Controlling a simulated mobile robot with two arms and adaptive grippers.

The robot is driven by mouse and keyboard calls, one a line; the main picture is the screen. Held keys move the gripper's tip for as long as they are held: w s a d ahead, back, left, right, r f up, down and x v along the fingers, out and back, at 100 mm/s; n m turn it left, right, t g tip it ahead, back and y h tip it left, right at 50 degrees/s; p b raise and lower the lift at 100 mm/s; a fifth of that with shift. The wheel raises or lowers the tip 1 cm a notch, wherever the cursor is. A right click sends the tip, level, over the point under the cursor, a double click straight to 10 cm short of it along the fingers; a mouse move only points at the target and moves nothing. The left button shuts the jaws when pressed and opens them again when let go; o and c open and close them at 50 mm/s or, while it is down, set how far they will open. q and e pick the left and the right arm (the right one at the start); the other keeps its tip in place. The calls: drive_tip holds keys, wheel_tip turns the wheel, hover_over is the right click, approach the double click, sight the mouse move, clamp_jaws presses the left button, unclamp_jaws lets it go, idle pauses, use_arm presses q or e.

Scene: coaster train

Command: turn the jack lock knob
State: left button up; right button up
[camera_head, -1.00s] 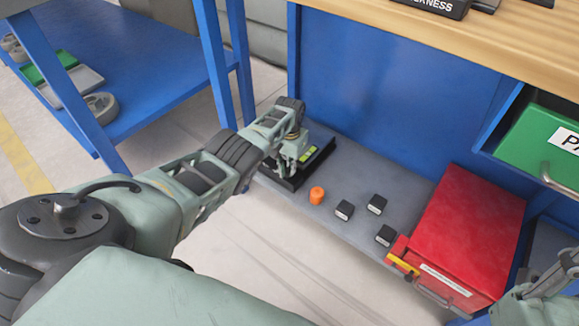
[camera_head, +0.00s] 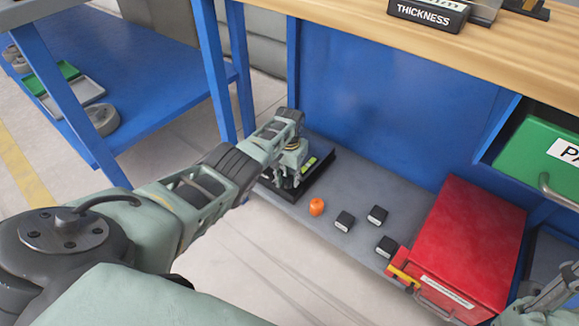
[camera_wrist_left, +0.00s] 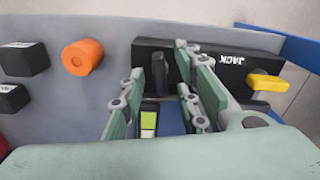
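The jack is a low black unit labelled JACK (camera_wrist_left: 222,62) at the far left of the grey shelf; its black base also shows in the head view (camera_head: 322,178). A dark upright knob-like piece (camera_wrist_left: 159,74) stands on it in the wrist view. My left gripper (camera_wrist_left: 162,62) is over the jack, its fingers apart on either side of this dark piece, with small gaps showing. A yellow handle-like piece (camera_wrist_left: 266,82) sticks out at the jack's right in the wrist view. My right gripper (camera_head: 545,297) is partly in view at the lower right; its fingertips are not clear.
An orange cylinder (camera_head: 317,207) and three black blocks (camera_head: 377,214) stand on the grey shelf (camera_head: 385,185) beside the jack. A red box (camera_head: 470,240) with a yellow latch stands further right.

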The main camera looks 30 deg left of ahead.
sight(289, 180)
use_arm(q)
wheel_tip(289, 180, up, 12)
drive_tip(key=shift+f, duration=0.2)
drive_tip(key=shift+s+f, duration=0.1)
drive_tip(key=shift+s, duration=0.05)
idle(0.6)
